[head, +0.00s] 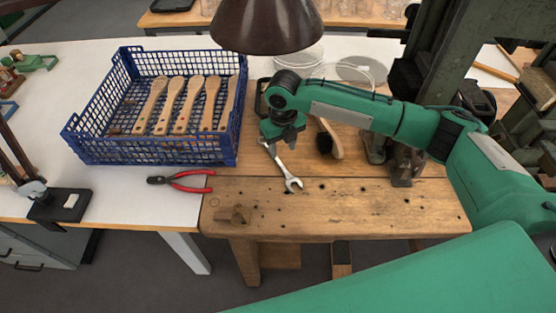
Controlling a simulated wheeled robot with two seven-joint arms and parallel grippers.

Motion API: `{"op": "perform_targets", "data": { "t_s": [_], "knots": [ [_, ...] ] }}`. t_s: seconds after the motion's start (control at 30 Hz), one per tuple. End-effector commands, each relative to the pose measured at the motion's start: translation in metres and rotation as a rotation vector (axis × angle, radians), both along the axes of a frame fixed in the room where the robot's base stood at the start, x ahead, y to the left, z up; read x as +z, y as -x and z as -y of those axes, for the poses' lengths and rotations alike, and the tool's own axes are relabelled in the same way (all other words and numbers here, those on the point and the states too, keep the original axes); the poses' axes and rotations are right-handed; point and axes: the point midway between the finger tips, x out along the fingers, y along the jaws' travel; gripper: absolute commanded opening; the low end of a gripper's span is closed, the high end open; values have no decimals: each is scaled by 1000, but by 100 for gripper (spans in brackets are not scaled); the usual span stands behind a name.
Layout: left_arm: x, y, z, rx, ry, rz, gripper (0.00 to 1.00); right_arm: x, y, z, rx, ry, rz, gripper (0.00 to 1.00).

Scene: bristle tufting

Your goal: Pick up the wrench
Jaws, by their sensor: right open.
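The wrench (286,175) is silver and lies on the wooden bench top (350,205), slanting from upper left to lower right. Its upper end is close under my right gripper (283,142), which comes in on the green arm from the right. The right gripper is open and points down over that upper end. The gripper partly hides the wrench there, and I cannot tell whether the fingers touch it. My left gripper is not in view.
A blue crate (150,158) with several wooden brush handles stands left of the wrench. Red-handled pliers (190,181) lie in front of it. A brush with dark bristles (327,143) lies right of the gripper. A brown lamp shade (266,25) hangs above. The bench's front right is clear.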

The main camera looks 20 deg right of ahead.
Motion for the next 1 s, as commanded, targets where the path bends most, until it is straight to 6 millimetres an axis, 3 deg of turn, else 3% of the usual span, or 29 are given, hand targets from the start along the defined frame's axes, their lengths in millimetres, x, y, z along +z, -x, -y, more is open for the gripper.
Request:
{"op": "perform_targets", "data": {
  "t_s": [0.23, 0.37, 0.63, 0.93, 1.0],
  "knots": [
    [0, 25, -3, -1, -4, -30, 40, -31, 1, -1, -1, -1, 1, 44],
    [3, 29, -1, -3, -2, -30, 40, -40, 1, 1, -1, 0, -2, 44],
    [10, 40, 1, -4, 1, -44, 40, -78, 2, 3, -2, 0, -1, 44],
    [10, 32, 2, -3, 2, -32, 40, -85, 1, 3, -1, 0, 2, 44],
    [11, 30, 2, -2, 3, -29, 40, -85, 1, 3, -1, 0, 2, 34]
  ]
}}
